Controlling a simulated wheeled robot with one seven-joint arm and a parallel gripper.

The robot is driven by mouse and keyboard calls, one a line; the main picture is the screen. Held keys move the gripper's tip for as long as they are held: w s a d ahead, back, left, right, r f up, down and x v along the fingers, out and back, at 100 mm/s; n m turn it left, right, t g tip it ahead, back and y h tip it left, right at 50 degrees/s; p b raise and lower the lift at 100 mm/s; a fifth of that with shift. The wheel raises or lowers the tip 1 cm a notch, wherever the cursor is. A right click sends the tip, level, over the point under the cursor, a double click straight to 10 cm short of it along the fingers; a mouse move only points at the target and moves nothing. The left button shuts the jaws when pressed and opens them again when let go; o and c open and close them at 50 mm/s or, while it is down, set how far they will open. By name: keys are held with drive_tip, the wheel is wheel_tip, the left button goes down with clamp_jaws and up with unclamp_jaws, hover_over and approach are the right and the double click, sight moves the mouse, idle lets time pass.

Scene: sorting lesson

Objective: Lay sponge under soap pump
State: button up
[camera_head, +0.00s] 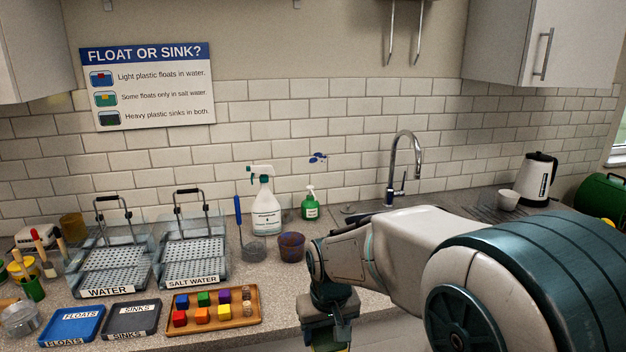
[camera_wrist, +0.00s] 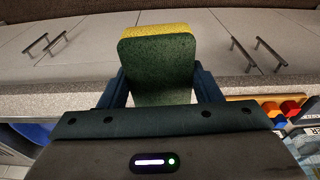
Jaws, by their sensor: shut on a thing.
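The green soap pump (camera_head: 310,208) stands upright at the back of the counter, near the tiled wall and left of the tap. My gripper (camera_wrist: 161,88) is shut on the sponge (camera_wrist: 158,68), which has a dark green face and a yellow layer along its far edge. In the head view my gripper (camera_head: 326,330) is low at the front edge of the counter, and the sponge is mostly hidden there. No sponge shows under the pump.
A spray bottle (camera_head: 265,205) stands left of the pump, with a dark cup (camera_head: 291,247) in front. A wooden tray (camera_head: 251,313) of coloured blocks lies left of my gripper. The tap (camera_head: 397,170) and sink are to the right. Cupboard doors (camera_wrist: 245,38) show in the wrist view.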

drive_tip(key=w+d+f+m, duration=0.1)
drive_tip(key=w+d+f, duration=0.1)
drive_tip(key=d+f, duration=0.4)
drive_tip(key=w+d+f+m, duration=0.2)
drive_tip(key=d+f, duration=0.4)
drive_tip(key=f, duration=0.6)
drive_tip(key=shift+d+f, duration=0.2)
drive_tip(key=shift+f, duration=0.05)
drive_tip(key=shift+w, duration=0.1)
